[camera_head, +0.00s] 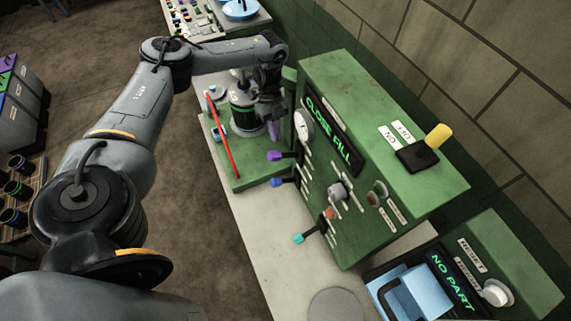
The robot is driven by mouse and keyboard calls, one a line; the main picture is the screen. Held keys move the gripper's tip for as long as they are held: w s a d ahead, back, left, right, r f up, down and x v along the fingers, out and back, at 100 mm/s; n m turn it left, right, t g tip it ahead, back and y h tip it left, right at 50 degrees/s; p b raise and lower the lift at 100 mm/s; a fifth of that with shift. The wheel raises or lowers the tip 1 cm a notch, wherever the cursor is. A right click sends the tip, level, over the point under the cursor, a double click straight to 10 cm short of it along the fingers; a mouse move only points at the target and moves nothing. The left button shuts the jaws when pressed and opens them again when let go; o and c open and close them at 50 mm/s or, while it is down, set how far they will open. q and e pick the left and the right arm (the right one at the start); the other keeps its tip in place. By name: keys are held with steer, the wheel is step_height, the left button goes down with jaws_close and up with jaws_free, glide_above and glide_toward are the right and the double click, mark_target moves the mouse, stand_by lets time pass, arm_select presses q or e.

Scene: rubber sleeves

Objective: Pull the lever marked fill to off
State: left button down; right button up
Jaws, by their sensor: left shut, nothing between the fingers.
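A green machine cabinet (400,160) has a lit display (329,134) reading "CLOSE FILL". Levers stick out from its left side: one with a purple knob (273,156), one with a blue knob (276,182) and one with a teal knob (298,239). Their small labels are too small to read, so I cannot tell which is marked fill. My left gripper (271,115) is shut and empty, pointing down above the purple knob and left of the round gauge (303,125). A purple piece (274,130) shows just under its fingertips; whether they touch is unclear.
A yellow-handled switch (438,136) with on and off labels stands on the cabinet's top. A red bar (222,135) and a dark cylinder (243,112) are beside my left gripper. A second green box (490,265) reads "NO PART".

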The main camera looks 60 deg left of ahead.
arm_select(q)
steer(key=shift+s, duration=0.1)
arm_select(e)
steer(key=shift+s+f, duration=0.15)
steer(key=shift+s, duration=0.2)
arm_select(q)
steer(key=b, duration=0.3)
glide_toward(277, 179)
steer(key=x, duration=0.3)
steer(key=shift+x, duration=1.15)
steer(key=shift+d+f, duration=0.15)
steer(key=shift+f, duration=0.25)
arm_select(e)
steer(key=shift+s+x, duration=0.25)
steer(key=shift+x, duration=1.1)
steer(key=shift+d, duration=0.1)
arm_select(q)
steer(key=shift+f, duration=0.1)
